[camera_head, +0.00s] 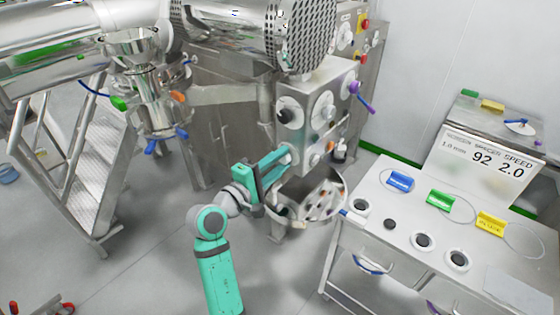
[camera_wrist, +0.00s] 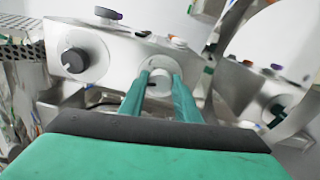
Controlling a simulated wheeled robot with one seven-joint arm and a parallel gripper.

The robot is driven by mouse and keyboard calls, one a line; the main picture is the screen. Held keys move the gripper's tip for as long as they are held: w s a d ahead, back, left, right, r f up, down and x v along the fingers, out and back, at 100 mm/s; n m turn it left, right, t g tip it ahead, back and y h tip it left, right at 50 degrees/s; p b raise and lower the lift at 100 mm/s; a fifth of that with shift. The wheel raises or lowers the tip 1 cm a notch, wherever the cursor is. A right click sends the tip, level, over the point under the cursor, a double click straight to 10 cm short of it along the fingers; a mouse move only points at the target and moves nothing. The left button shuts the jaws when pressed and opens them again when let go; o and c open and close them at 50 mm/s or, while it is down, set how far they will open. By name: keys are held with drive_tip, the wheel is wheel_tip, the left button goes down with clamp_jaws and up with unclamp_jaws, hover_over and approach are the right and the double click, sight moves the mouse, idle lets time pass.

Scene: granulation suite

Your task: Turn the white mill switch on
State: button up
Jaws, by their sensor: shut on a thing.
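The white mill switch (camera_wrist: 160,78) is a small pale knob on a round plate on the mill's steel control box (camera_head: 331,84). In the wrist view my gripper (camera_wrist: 160,88) has its two green fingers on either side of the knob, shut on it. In the head view my gripper (camera_head: 287,158) reaches the lower left of the box face, and the white switch is hidden behind it. The switch's pointing direction and its markings cannot be made out.
A black knob (camera_wrist: 75,61) on a round plate sits left of the white switch. A steel bowl (camera_head: 322,196) lies below the box, close to my arm. A bench (camera_head: 400,215) with coloured holders stands at right. Metal steps (camera_head: 95,190) stand at left.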

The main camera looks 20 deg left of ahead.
drive_tip(key=m, duration=0.6)
drive_tip(key=shift+f, duration=0.1)
drive_tip(key=m, duration=0.6)
drive_tip(key=shift+a, duration=0.1)
idle(0.5)
drive_tip(key=o, duration=1)
drive_tip(key=shift+s, duration=0.1)
drive_tip(key=shift+o, duration=0.2)
drive_tip(key=v, duration=1)
drive_tip(key=shift+s, duration=0.4)
drive_tip(key=shift+a, duration=0.15)
